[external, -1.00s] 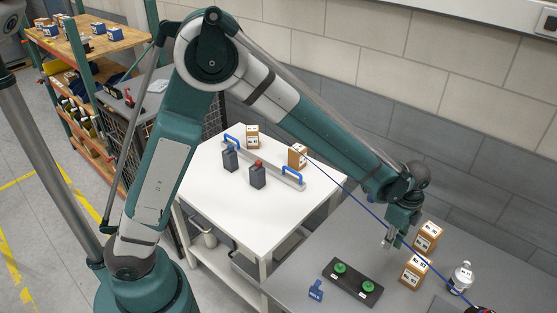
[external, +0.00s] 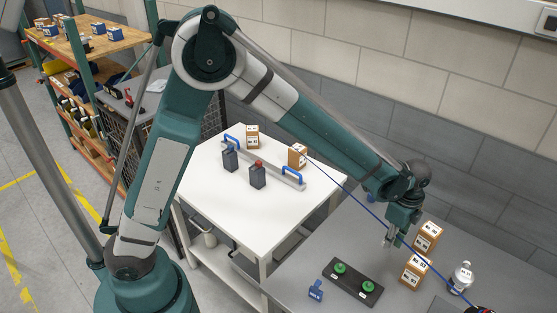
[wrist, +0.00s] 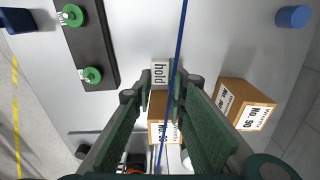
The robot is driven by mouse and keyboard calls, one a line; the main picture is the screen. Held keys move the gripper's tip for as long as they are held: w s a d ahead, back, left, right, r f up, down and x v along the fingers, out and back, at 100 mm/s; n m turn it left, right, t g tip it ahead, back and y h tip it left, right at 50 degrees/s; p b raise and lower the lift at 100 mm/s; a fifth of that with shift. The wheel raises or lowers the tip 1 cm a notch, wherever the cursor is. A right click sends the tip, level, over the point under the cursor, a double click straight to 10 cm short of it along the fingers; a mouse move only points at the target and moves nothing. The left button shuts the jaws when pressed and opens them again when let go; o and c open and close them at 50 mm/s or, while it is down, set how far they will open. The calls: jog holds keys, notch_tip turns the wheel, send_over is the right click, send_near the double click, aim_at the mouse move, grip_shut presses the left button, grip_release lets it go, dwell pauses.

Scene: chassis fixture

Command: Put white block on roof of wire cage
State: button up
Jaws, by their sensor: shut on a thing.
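The white block (wrist: 160,75), with "hold" printed on it, is between my gripper's fingertips (wrist: 161,88) in the wrist view. My gripper is shut on it. In the external view my gripper (external: 389,240) points down over the grey table at the lower right; the block is too small there to make out clearly. The wire cage (external: 116,132) of dark mesh stands at the left, beside the wooden shelf and partly behind my arm. Its grey roof (external: 119,92) carries a red and black item.
Cartons (external: 428,236) and a white bottle (external: 461,277) stand right of my gripper. A black plate with green knobs (external: 352,282) lies to its left. A blue cable (external: 345,191) crosses near my gripper. The white table (external: 210,200) holds cartons, dark blocks and a blue-handled bar.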

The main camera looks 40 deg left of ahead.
jog(key=w+a+r+n+p, duration=0.1)
jog(key=w+a+r+n, duration=0.2)
jog(key=w+a, duration=0.85)
jog(key=w+a+r+n, duration=0.25)
jog(key=w+a, duration=0.65)
jog(key=a, duration=0.6)
jog(key=w+a+r+n, duration=0.2)
jog(key=w+a, duration=0.1)
jog(key=a, duration=0.8)
jog(key=w+a+r+n+p, duration=0.1)
jog(key=w+a+r, duration=0.15)
jog(key=a, duration=0.75)
jog(key=w+a+r+n, duration=0.1)
jog(key=w+a+n, duration=0.15)
jog(key=a, duration=0.85)
jog(key=a+r+n+p, duration=0.1)
jog(key=a+r, duration=0.2)
jog(key=a, duration=1.6)
jog(key=s+a+r+n, duration=0.2)
jog(key=s+a, duration=0.5)
jog(key=a, duration=0.8)
jog(key=s+a+r+n+p, duration=0.1)
jog(key=s+a+r+n, duration=0.1)
jog(key=s+a, duration=0.6)
jog(key=s+a+r+n, duration=0.3)
jog(key=s+a, duration=0.5)
jog(key=a, duration=1.4)
jog(key=shift+s+a+r+p, duration=0.2)
jog(key=shift+a+r+p, duration=0.15)
jog(key=shift+r, duration=0.3)
